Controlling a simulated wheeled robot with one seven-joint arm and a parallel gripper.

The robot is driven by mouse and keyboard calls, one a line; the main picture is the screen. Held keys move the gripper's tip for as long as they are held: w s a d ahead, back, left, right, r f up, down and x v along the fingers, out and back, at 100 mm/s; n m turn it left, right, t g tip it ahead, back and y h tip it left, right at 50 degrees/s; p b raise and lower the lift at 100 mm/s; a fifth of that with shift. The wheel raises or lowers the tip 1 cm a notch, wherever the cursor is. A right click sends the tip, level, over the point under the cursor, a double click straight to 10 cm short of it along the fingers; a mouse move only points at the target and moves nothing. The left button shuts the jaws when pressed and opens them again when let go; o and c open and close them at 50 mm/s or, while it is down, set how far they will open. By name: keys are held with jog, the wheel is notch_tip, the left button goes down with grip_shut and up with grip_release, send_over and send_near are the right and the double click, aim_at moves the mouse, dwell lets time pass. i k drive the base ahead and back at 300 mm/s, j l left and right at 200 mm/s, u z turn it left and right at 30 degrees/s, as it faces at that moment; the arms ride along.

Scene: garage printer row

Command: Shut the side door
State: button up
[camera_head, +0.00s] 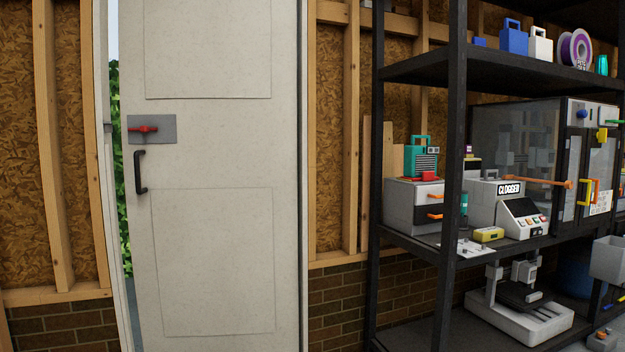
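The side door (210,145) is a pale panelled door in the left half of the head view. It stands ajar. A narrow gap (122,180) along its left edge shows green leaves and daylight outside. A black pull handle (140,172) is on the left side of the door. Above it, a red latch lever (143,129) lies level on a grey plate (165,129). The door's lower end is cut off by the picture's edge. My gripper is not in view.
A black shelf rack (455,150) stands right of the door, holding printers, boxes and tools. A white desktop printer (520,315) sits on its low shelf. Stud walls with brick below flank the door. No obstacle shows directly in front of the door.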

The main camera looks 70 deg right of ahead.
aim_at(211, 193)
jog(key=k+l+z, duration=0.1)
jog(key=z, duration=1.55)
jog(key=i+j+z, duration=0.1)
jog(key=i+j, duration=0.15)
jog(key=i, duration=0.15)
